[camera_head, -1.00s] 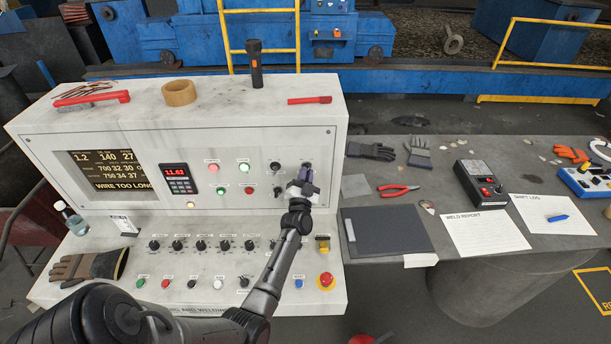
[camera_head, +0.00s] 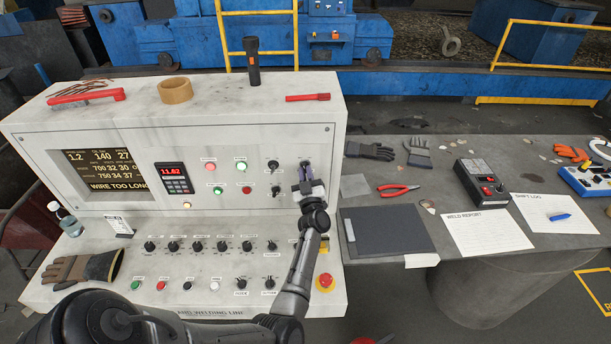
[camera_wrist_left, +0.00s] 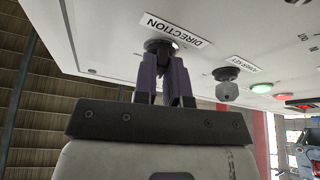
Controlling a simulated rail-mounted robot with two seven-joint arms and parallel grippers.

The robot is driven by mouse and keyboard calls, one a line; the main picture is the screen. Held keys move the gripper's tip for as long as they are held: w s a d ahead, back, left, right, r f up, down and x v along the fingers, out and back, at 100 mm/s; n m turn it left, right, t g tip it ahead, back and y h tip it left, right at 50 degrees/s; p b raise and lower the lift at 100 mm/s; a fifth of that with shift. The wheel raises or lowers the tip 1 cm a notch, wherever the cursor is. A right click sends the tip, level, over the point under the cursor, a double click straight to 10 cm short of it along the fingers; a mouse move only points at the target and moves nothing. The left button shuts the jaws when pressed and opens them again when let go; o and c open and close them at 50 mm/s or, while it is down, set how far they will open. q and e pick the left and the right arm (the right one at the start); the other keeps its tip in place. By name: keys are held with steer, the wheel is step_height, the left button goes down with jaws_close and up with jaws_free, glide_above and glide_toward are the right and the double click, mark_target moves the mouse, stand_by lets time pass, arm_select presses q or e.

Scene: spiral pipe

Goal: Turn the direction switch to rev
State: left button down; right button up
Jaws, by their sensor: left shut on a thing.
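The direction switch is a dark round knob on the upright panel of the white console (camera_head: 90,213). In the left wrist view the knob (camera_wrist_left: 160,46) sits under the DIRECTION label (camera_wrist_left: 176,30), which appears upside down. My left gripper (camera_head: 308,172) is at the upper right of the panel. Its two purple-grey fingers (camera_wrist_left: 163,75) are shut on the knob, with their tips at its sides. The knob's pointer and position marks are hidden by the fingers, so I cannot tell its setting. My right gripper is not in view.
Another dark knob (camera_head: 273,166) is left of the direction switch. Lit green button (camera_head: 241,166) and red button (camera_head: 247,190) are further left. A red emergency button (camera_head: 325,281) is on the lower desk. A grey workbench (camera_head: 461,228) with tools stands at right.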

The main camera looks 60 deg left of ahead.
arm_select(q)
steer(key=shift+w+r+n+g+y, duration=0.1)
steer(key=shift+n+g+y, duration=0.2)
steer(key=shift+n+g, duration=0.95)
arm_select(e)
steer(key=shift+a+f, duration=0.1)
arm_select(q)
steer(key=shift+n+t, duration=0.35)
steer(key=shift+n, duration=0.2)
steer(key=c, duration=1.2)
jaws_free()
